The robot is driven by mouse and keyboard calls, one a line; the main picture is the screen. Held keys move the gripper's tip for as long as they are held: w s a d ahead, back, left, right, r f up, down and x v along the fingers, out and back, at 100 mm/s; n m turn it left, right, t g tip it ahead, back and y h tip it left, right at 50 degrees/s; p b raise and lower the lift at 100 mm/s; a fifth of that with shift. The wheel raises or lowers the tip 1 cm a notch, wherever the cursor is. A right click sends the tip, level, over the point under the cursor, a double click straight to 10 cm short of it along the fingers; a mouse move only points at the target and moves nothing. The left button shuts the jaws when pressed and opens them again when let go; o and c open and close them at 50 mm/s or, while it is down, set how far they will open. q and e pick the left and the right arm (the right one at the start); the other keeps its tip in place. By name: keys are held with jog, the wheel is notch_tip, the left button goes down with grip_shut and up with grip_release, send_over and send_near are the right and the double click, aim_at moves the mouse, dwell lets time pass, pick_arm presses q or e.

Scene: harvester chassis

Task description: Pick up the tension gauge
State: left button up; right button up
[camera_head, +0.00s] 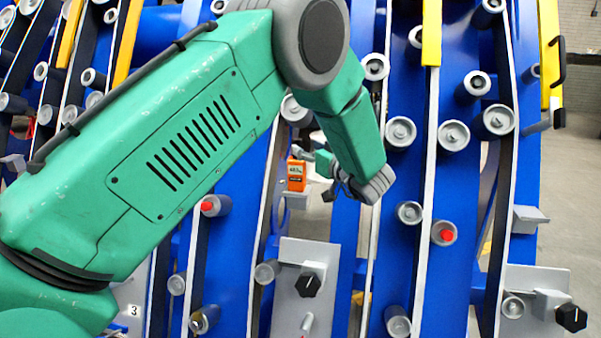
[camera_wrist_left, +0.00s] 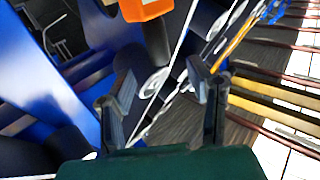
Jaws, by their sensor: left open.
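The tension gauge (camera_head: 297,175) is a small orange device with a pale display, near the middle of the head view beside a blue chassis panel. In the left wrist view its orange body (camera_wrist_left: 146,8) shows at the top edge, partly cut off, with a dark part below it. My left gripper (camera_head: 335,186) is just right of the gauge in the head view, partly hidden by my own wrist. In the left wrist view its two fingers (camera_wrist_left: 160,100) are spread apart with nothing between them. The gauge lies beyond the fingertips. My right gripper is not in view.
Blue chassis panels (camera_head: 405,230) with several grey rollers (camera_head: 401,132) surround the gauge. Grey plates with black knobs (camera_head: 310,284) stand below it and at the lower right (camera_head: 571,317). Open floor (camera_head: 570,200) shows at the right.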

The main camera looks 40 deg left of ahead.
aim_at(299, 144)
pick_arm(q)
jog(key=shift+b+x, duration=0.3)
jog(key=shift+x, duration=2.5)
jog(key=shift+w+a+f, duration=0.1)
jog(key=shift+a+f, duration=0.05)
jog(key=shift+a, duration=0.05)
grip_shut()
